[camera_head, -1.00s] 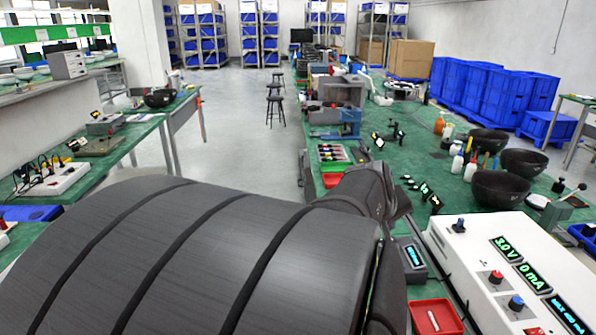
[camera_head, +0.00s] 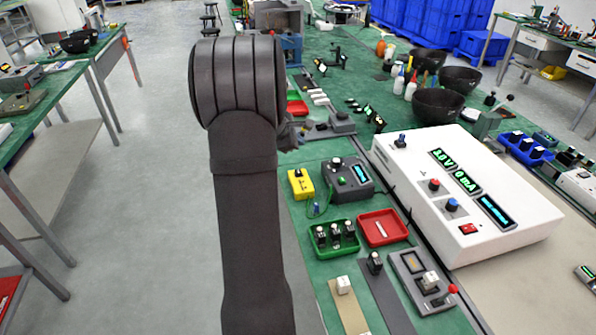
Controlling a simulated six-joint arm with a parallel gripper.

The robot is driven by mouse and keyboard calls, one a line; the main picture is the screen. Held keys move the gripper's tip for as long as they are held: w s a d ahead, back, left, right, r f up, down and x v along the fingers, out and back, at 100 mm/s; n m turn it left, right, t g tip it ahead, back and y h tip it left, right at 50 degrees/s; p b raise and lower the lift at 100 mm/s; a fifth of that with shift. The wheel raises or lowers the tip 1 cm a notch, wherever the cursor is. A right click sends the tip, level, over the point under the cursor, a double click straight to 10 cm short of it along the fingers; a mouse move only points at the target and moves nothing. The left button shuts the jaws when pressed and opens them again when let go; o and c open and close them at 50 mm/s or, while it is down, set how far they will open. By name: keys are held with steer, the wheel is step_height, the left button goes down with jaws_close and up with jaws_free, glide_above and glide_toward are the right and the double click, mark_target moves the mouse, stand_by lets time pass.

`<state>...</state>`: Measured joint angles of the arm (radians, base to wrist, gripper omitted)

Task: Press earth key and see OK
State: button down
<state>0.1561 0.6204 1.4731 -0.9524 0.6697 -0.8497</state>
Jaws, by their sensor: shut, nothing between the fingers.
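A dark grey tester box (camera_head: 348,180) with a lit cyan display and a green button stands on the green bench, right of my arm. Its display text is too small to read. A yellow box (camera_head: 300,184) with a dark knob sits just left of it, near a green lead. I cannot tell which control is the earth key. My gripper (camera_head: 291,132) shows only in part as a dark shape at the right of my arm, above the bench and beyond the tester. It is shut and empty, apart from both boxes; its fingertips are not clear.
A white power unit (camera_head: 470,195) with lit displays stands to the right. A green tray (camera_head: 334,239) with several parts and a red tray (camera_head: 383,228) lie nearer. A grey fixture (camera_head: 422,282) with a red-tipped lever is at the front. Black bowls (camera_head: 437,108) stand farther back.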

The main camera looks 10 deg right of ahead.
mark_target(296, 173)
steer(key=shift+w+a+f+n, duration=0.25)
steer(key=shift+w+f+n, duration=0.05)
steer(key=shift+w+f, duration=0.15)
steer(key=shift+f, duration=4.4)
steer(key=shift+f, duration=0.1)
steer(key=shift+f, duration=0.3)
steer(key=shift+f, duration=0.45)
steer(key=shift+r, duration=0.9)
